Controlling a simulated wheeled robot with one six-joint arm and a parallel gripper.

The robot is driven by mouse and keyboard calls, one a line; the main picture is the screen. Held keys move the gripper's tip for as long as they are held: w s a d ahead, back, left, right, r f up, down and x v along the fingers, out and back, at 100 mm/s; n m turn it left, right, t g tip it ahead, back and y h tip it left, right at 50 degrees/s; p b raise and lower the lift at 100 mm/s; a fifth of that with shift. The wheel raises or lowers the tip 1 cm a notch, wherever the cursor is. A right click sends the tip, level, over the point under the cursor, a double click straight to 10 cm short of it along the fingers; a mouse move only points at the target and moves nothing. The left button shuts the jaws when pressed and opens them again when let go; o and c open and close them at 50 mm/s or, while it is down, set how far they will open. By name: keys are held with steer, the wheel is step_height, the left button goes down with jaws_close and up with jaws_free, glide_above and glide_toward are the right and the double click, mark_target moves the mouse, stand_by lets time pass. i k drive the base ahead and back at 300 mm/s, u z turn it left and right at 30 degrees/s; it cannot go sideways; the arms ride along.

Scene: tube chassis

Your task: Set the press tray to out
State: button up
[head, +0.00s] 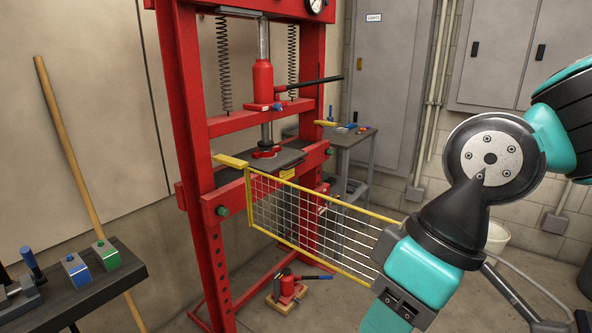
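The red press frame (182,110) stands left of centre. A dark flat plate (288,159), which looks like the press tray, lies at bed height under the ram, with a yellow label on its front. A red round piece (265,152) sits on it under the ram. How far the plate is slid out is hard to tell. A yellow-framed mesh guard (310,222) stands swung out in front of the press. My teal arm comes in from the right, and a grey part of its end (388,246) overlaps the guard's right end. The fingertips cannot be made out; contact is unclear.
A bench (85,290) with blue and green blocks is at lower left, beside a leaning wooden pole (75,150). A small red jack (288,288) stands on the floor below the guard. A grey side table (350,137) and wall cabinets are behind the press.

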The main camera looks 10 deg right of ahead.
mark_target(282, 158)
steer(key=u, duration=0.5)
steer(key=k, duration=0.6)
steer(key=u, duration=0.6)
steer(key=i, duration=0.75)
steer(key=z, duration=0.75)
steer(key=i, duration=1.35)
steer(key=z, duration=0.75)
